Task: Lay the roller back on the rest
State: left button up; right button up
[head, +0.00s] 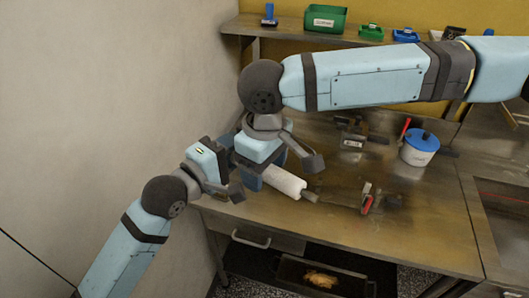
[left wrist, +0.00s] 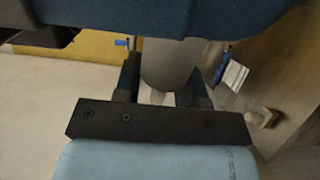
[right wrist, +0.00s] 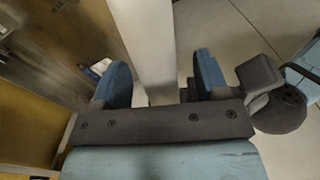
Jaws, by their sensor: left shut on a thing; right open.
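The roller (head: 284,181) is a pale cylinder with a grey end toward the lower right, held above the bench's left part. Its other end is hidden behind my grippers. My left gripper (left wrist: 162,85) is shut on it; the pale barrel (left wrist: 168,62) runs between its blue fingers. My right gripper (head: 265,168) is beside the left one, over the roller. In the right wrist view its blue fingers stand apart on either side of the pale barrel (right wrist: 153,45), with gaps. I cannot make out the rest for certain.
The metal bench (head: 400,238) carries a dark metal fixture (head: 353,134), a white tub with a blue lid (head: 420,150) and red-handled pieces (head: 366,198). A shelf behind holds a green bin (head: 325,18). A wall stands close on the left. The bench front is clear.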

jog(key=shift+f, duration=0.1)
jog(key=c, duration=1.1)
pick_arm(q)
jog(key=o, duration=1.1)
pick_arm(e)
grip_shut()
pick_arm(q)
jog(key=shift+s+a, duration=0.4)
jog(key=shift+s, duration=0.05)
pick_arm(e)
jog(key=shift+d, duration=0.45)
pick_arm(q)
jog(key=shift+s+d+v, duration=0.1)
jog(key=shift+v, duration=0.8)
jog(key=shift+s+d+v, duration=0.1)
jog(key=shift+v, duration=0.85)
jog(key=shift+s+d+v, duration=0.1)
jog(key=shift+d+v, duration=0.05)
jog(key=shift+v, duration=0.75)
pick_arm(e)
jog(key=shift+w+d, duration=0.2)
jog(key=shift+d, duration=0.15)
